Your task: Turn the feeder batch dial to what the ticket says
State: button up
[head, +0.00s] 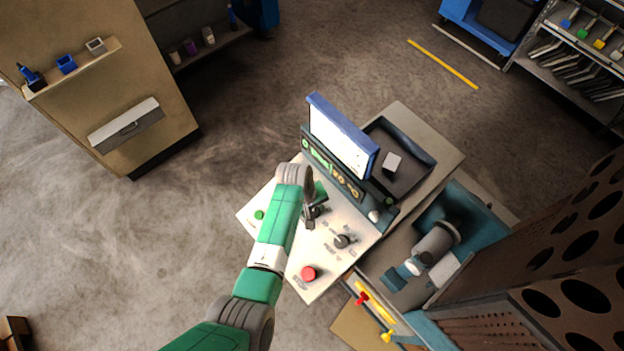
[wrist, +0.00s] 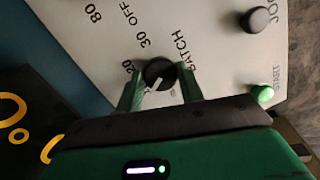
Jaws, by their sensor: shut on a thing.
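The batch dial (wrist: 157,67) is a round black knob with a white pointer line, beside the word BATCH in the wrist view. The numbers 20 and 30 are printed near it. Its pointer line slants, and I cannot tell which mark it meets. My gripper (wrist: 161,77) has its two green fingers on either side of the dial, shut on it. In the head view my gripper (head: 310,213) is over the pale control panel (head: 275,236) and largely hides the dial. A white-faced, blue-framed board (head: 341,136) stands behind the panel. I cannot read any ticket.
The panel also carries another black knob (head: 343,241), a red button (head: 309,273) and a green button (head: 259,215). A dark tray (head: 420,146) holding a small white-topped block (head: 392,163) is behind the board. A dark display strip (head: 332,167) borders the panel.

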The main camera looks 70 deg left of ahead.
aim_at(312, 216)
jog(key=m+g+y, duration=0.1)
jog(key=m, duration=0.5)
jog(key=shift+d, duration=0.1)
jog(key=m+y+p, duration=0.1)
jog(key=m, duration=0.4)
jog(key=shift+d, duration=0.1)
jog(key=shift+m, duration=0.3)
dwell(0.3)
jog(key=o, duration=1)
jog(key=shift+r, duration=0.1)
jog(key=r, duration=0.5)
jog(key=d+r, duration=0.1)
jog(key=r, duration=0.1)
jog(key=shift+s+r+p, duration=0.25)
jog(key=shift+p, duration=0.05)
